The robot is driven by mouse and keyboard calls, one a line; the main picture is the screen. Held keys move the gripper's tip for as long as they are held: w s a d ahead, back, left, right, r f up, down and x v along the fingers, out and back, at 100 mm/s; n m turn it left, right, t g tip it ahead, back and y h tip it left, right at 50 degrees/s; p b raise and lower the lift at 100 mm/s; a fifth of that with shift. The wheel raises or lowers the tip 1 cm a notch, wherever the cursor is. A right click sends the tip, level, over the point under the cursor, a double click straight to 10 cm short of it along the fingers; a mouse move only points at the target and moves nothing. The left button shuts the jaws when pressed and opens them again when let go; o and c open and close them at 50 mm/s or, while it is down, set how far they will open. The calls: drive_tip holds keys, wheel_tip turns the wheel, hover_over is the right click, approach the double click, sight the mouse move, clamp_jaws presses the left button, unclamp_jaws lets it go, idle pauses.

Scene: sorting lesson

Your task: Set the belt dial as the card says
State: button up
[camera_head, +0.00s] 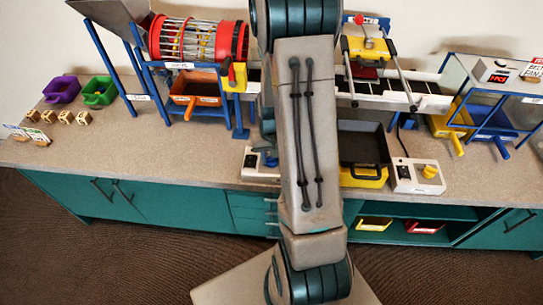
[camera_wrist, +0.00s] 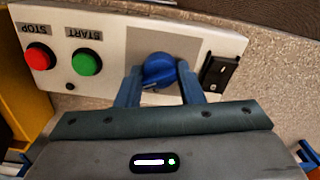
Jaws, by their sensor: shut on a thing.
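In the wrist view a blue dial (camera_wrist: 158,68) sits on a grey patch of a white control box (camera_wrist: 115,30). My gripper (camera_wrist: 160,78) has its two blue fingers on either side of the dial and is shut on it. The dial's scale and pointer cannot be read. In the head view this box (camera_head: 258,176) is partly hidden behind my arm. Another white box (camera_head: 415,177) with a yellow dial (camera_head: 429,171) stands to the right. A card (camera_head: 534,70) with red and black print is cut off at the right edge, its setting not readable.
Beside the blue dial are a green START button (camera_wrist: 87,62), a red STOP button (camera_wrist: 39,57) and a black switch (camera_wrist: 218,74). A black tray (camera_head: 363,146), a red drum (camera_head: 198,39) and a conveyor (camera_head: 400,98) stand along the counter.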

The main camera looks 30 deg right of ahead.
drive_tip(key=shift+w+r, duration=0.1)
drive_tip(key=shift+w, duration=0.15)
drive_tip(key=o, duration=1)
drive_tip(key=shift+c, duration=0.2)
drive_tip(key=shift+s, duration=0.1)
wheel_tip(320, 180, up, 14)
